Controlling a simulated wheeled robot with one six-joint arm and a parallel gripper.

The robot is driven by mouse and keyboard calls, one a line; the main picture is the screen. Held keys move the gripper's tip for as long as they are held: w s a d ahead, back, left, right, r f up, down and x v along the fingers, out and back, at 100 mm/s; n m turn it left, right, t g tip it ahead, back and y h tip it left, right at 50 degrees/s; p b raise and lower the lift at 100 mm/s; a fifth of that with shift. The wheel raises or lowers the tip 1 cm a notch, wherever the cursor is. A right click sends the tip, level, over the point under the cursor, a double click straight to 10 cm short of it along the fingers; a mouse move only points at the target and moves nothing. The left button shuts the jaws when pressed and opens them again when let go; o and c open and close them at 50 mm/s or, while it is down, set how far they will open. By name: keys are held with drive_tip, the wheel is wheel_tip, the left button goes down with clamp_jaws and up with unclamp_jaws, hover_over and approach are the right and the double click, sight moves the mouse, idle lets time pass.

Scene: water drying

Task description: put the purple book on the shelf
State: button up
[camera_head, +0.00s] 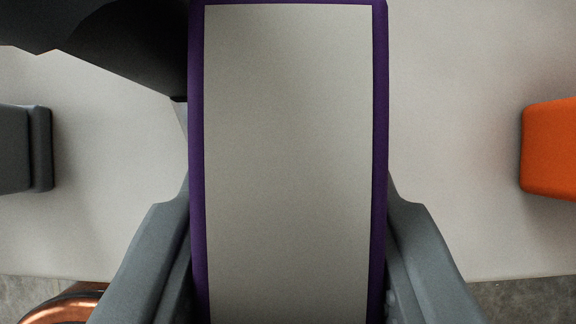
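The purple book (197,150) fills the middle of the view, with its purple covers at left and right and its pale page block facing me. My gripper (290,195) has one grey finger on each side of the book. Both fingers lie against the covers, so it is shut on the book. The lower end of the book runs out of the frame. No shelf can be made out for certain.
A pale flat surface (455,130) lies behind the book. An orange block-like object (550,150) is at the right edge and a dark grey one (25,150) at the left edge. A large dark shape (120,50) covers the upper left. A shiny copper object (65,305) shows at lower left.

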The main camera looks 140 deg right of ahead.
drive_tip(key=shift+f, duration=0.2)
drive_tip(key=o, duration=1.1)
drive_tip(key=shift+r, duration=0.25)
drive_tip(key=v, duration=1.2)
